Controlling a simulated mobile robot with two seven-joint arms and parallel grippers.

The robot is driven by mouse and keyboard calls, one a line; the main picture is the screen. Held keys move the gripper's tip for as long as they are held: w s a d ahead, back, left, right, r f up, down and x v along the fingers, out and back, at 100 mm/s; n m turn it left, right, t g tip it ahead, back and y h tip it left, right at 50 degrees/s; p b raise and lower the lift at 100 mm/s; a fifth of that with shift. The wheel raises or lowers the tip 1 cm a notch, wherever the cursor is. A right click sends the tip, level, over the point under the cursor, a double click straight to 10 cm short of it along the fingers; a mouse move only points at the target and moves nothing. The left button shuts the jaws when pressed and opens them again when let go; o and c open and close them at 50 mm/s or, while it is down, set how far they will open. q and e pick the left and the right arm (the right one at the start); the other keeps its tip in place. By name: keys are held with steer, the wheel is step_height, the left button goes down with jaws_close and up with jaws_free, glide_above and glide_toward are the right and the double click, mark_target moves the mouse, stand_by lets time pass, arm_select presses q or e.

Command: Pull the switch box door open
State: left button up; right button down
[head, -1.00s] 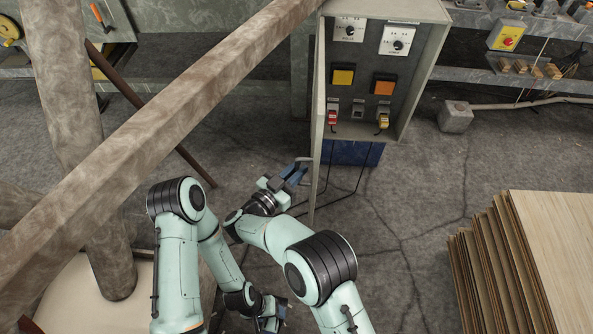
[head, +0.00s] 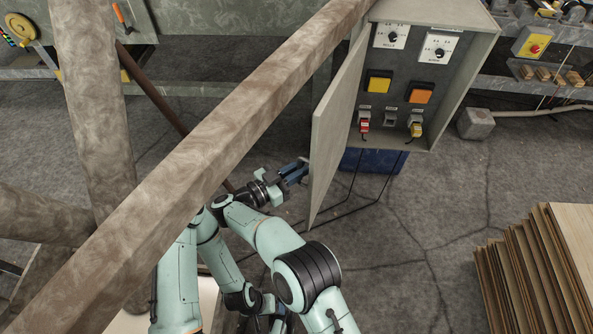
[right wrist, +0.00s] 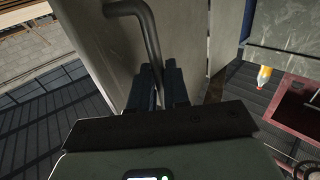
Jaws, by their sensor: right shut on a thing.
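The grey switch box (head: 465,75) stands at the upper right in the head view. Its door (head: 335,130), hinged on the box's left side, stands well open, swung out to the left. Inside show yellow and orange buttons, two dials and red and yellow switches. My right gripper (head: 296,171) is at the door's outer side, near its free edge. In the right wrist view, its dark fingers (right wrist: 165,85) are shut on the bent grey door handle (right wrist: 146,30), beside the door panel (right wrist: 185,40). My left gripper (head: 277,312) is low in the head view, partly hidden; its jaws are unclear.
A thick brown beam (head: 210,150) crosses the head view diagonally, close to my arms. A stack of veneer sheets (head: 530,265) stands at the lower right. Black cables run on the floor below the box. The cracked floor (head: 420,230) between box and stack is clear.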

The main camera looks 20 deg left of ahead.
steer(key=shift+w+r, duration=0.3)
steer(key=shift+w, duration=0.15)
steer(key=c, duration=1.3)
jaws_free()
steer(key=shift+h, duration=0.3)
steer(key=shift+c, duration=0.2)
steer(key=shift+w+d+f, duration=0.1)
steer(key=shift+f, duration=0.1)
steer(key=shift+s, duration=0.2)
